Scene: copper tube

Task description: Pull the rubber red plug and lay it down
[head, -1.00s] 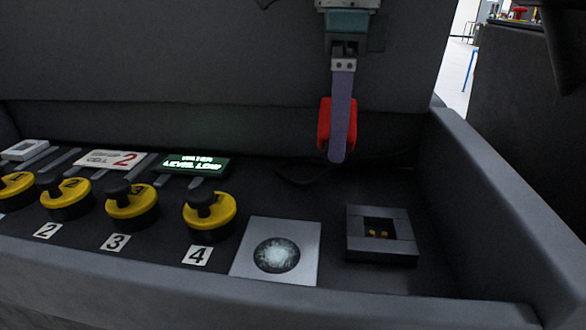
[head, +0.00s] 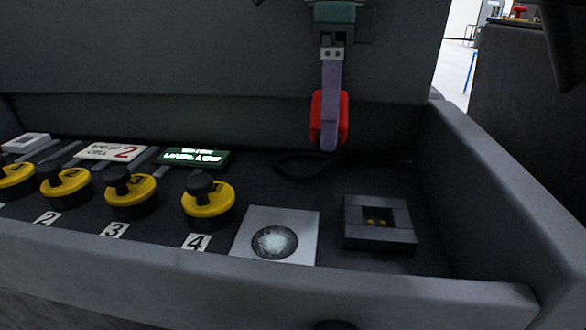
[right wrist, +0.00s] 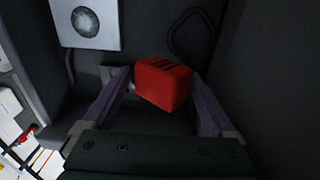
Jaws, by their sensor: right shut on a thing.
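My right gripper (head: 329,140) points down in the head view and is shut on the red plug (head: 343,118). The plug is partly hidden behind the near purple finger. In the right wrist view the red plug (right wrist: 163,84) sits between the two purple fingers, with dark slots on its face. It is held above the back of the dark panel, apart from the square grey socket (head: 380,240). The socket is empty, with small gold contacts showing inside. My left gripper is not in view.
A light plate with a round glass (head: 274,242) lies left of the socket. Several yellow-black knobs (head: 207,207) stand further left, below a lit green display (head: 193,156). A dark cable loop (head: 297,165) lies below the plug. A raised grey rim (head: 250,285) borders the panel.

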